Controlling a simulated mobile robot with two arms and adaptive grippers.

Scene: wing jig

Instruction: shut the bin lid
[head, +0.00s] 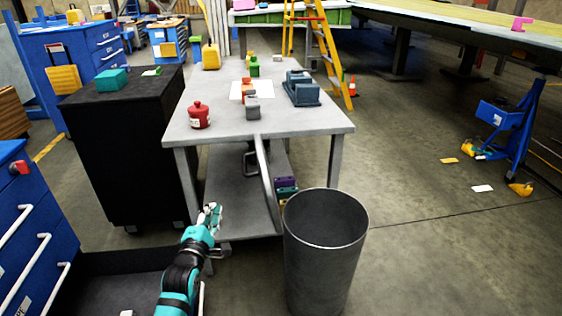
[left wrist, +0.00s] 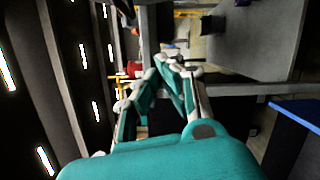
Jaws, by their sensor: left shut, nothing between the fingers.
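The grey round bin (head: 325,265) stands on the floor in front of the table in the head view. Its mouth is uncovered. Its lid (head: 267,188) stands up at the bin's left side, seen almost edge-on, with a handle (head: 249,164) on its left face. My left gripper (head: 212,211) is to the left of the lid and bin, apart from both in the picture. It is shut and empty. Its fingers (left wrist: 172,72) also show in the left wrist view, where I cannot make out the lid. My right gripper is not in view.
A grey table (head: 300,122) with bottles and small parts stands behind the bin; its lower shelf (head: 235,200) is behind my gripper. A black cabinet (head: 130,160) and blue drawers (head: 35,230) are at left.

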